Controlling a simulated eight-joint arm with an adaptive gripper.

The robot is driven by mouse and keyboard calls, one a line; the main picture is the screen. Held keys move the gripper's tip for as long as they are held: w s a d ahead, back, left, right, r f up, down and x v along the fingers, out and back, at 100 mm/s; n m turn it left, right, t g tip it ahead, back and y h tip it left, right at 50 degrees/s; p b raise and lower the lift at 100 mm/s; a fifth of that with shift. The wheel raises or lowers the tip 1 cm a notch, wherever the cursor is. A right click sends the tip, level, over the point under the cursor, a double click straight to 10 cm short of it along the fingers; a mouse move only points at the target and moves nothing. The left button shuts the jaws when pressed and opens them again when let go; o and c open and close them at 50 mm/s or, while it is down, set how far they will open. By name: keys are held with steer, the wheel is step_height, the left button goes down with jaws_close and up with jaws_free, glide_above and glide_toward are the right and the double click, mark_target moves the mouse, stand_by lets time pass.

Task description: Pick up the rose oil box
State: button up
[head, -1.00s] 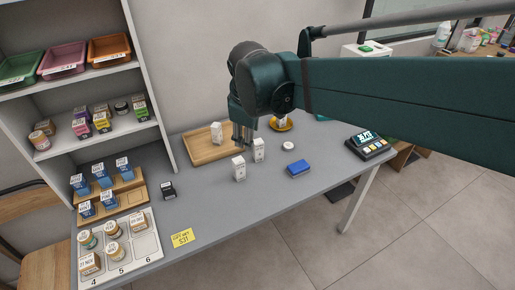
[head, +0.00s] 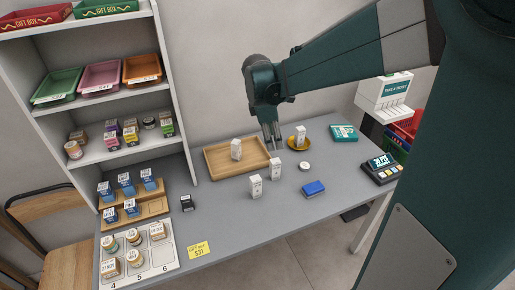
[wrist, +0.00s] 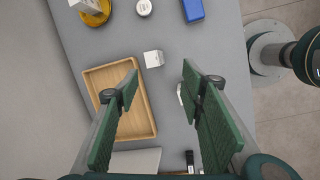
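Several small white boxes are in the head view, and their labels are too small to tell which is rose oil. One box (head: 256,187) stands on the counter in front, another (head: 275,168) just behind it to the right. My gripper (head: 273,146) points down by the tray's right edge. In the wrist view its fingers (wrist: 160,72) are wide apart and empty. A white box (wrist: 153,58) shows between the fingertips; another is partly hidden behind the right finger.
A blue box (head: 314,188) and a round white jar (head: 304,166) lie to the right. A card terminal (head: 382,168) is at the right end. A shelf (head: 100,110) and stepped rack (head: 136,208) stand left. The counter's front middle is clear.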

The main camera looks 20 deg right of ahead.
mark_target(275, 161)
steer(key=w+d+f+n, duration=0.1)
steer(key=f, duration=0.4)
steer(key=w+d+f+n+p, duration=0.1)
steer(key=f, duration=0.4)
steer(key=w+d+f+g+p, duration=0.1)
steer(key=w+f, duration=0.1)
steer(key=f, duration=0.4)
steer(key=shift+w+d+n, duration=0.1)
steer(key=shift+d+n, duration=0.15)
steer(key=shift+n, duration=0.15)
steer(key=shift+x, duration=1.3)
steer(key=shift+f, duration=0.1)
steer(key=shift+b+x, duration=0.45)
steer(key=shift+x, duration=2.05)
steer(key=shift+d, duration=0.1)
steer(key=c, duration=1)
